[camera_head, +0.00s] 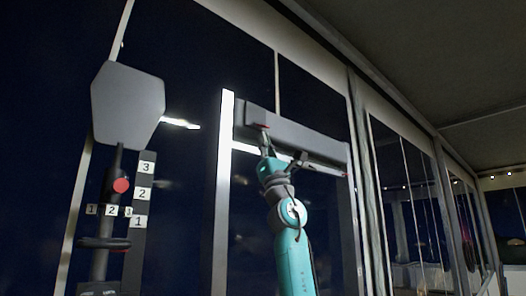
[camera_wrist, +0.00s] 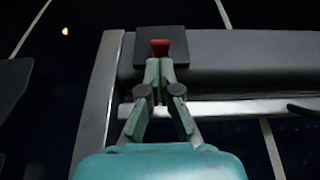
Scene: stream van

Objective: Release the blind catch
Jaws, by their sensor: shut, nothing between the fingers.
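The blind catch is a small red tab (camera_wrist: 160,46) on a black end block (camera_wrist: 142,70), at the left end of the dark blind housing (camera_wrist: 250,60). In the head view the red catch (camera_head: 262,127) shows on the housing (camera_head: 300,133) above the window frame. My gripper (camera_wrist: 159,64) is shut, its fingertips together just below the red tab in the wrist view. They look very close to it; I cannot tell whether they touch. In the head view my gripper (camera_head: 265,146) reaches up to the housing's left part. Nothing is between the fingers.
A pale metal frame post (camera_head: 222,190) stands left of my arm. Further left are a grey panel (camera_head: 128,105) and a dark lever with a red button (camera_head: 121,185), beside number labels 1 to 3.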

